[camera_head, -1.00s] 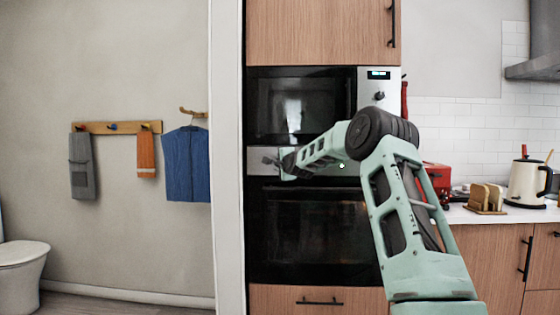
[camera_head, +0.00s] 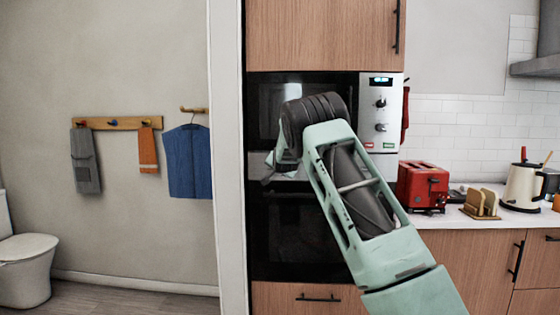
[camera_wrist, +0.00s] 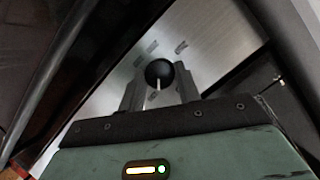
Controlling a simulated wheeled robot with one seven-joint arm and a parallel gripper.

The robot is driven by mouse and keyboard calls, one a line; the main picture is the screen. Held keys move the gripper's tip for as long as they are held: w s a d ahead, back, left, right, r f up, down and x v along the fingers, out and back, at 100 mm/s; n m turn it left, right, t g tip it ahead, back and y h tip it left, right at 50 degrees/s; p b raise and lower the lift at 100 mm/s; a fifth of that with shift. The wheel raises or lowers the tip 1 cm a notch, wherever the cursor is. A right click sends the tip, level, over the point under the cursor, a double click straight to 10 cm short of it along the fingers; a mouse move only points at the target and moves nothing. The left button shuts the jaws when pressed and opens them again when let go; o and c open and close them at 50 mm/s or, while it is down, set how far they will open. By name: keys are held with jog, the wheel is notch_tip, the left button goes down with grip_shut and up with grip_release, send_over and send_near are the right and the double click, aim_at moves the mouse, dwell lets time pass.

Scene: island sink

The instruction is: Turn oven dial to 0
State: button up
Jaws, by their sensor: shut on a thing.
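The oven dial (camera_wrist: 159,72) is a round black knob with a white pointer line, seen in the wrist view on a brushed metal panel (camera_wrist: 215,40). The pointer line runs toward the bottom of the picture. My gripper (camera_wrist: 158,92) has a grey finger on each side of the dial and is shut on it. In the head view, the oven (camera_head: 268,238) is a black built-in unit below a microwave. My arm covers most of its control strip there. The dial is hidden in that view, and my gripper is mostly hidden behind my arm.
The microwave (camera_head: 268,100) above has a side panel with two black knobs (camera_head: 380,115) and a lit display. A red toaster (camera_head: 422,186), a toast rack (camera_head: 481,203) and a cream kettle (camera_head: 523,186) stand on the right counter. A white wall edge (camera_head: 228,150) borders the oven's left.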

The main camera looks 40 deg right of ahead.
jog(key=n+p, duration=0.1)
jog(key=n+g+h+p, duration=0.1)
jog(key=n+p, duration=0.1)
jog(key=shift+w+a+g, duration=0.2)
jog(key=shift+g, duration=0.1)
jog(key=shift+f+n+g+h, duration=0.15)
jog(key=shift+n+g+h, duration=0.65)
jog(key=shift+n, duration=0.6)
jog(key=o, duration=1)
jog(key=b+v, duration=0.3)
jog(key=v, duration=1.4)
jog(key=shift+a+b, duration=0.15)
jog(key=shift+b, duration=0.25)
